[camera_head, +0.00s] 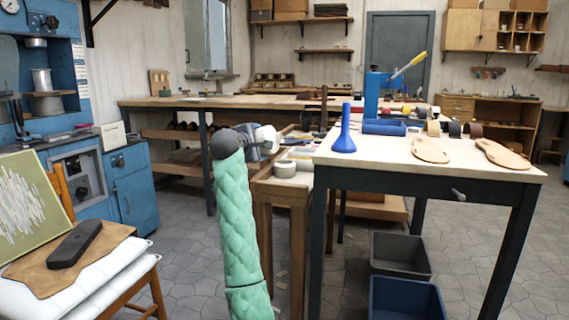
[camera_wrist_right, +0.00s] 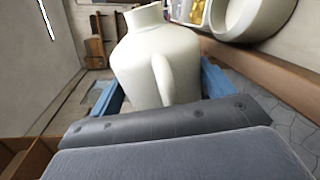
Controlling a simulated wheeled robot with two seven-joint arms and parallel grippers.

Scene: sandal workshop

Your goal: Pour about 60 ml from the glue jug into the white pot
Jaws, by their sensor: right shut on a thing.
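The off-white glue jug (camera_wrist_right: 158,58), with its neck and handle, is between the blue fingers of my right gripper (camera_wrist_right: 160,88) in the right wrist view. In the head view my right gripper (camera_head: 253,143), on the green-sleeved arm, is shut on the jug (camera_head: 267,137), which is partly hidden behind it. The jug looks tilted, but I cannot tell how far. The white pot (camera_head: 285,168) stands on a small wooden table, to the right of and below the jug. Its round rim (camera_wrist_right: 232,32) shows at the upper right of the wrist view. No liquid is visible. My left gripper is out of view.
The small wooden table (camera_head: 293,190) adjoins a higher pale-topped workbench (camera_head: 375,158). On the bench are a blue cone-shaped object (camera_head: 345,130), a blue lever press (camera_head: 378,95) and sandal soles (camera_head: 430,150). A chair with white padding (camera_head: 110,270) stands at left. Two bins sit under the bench.

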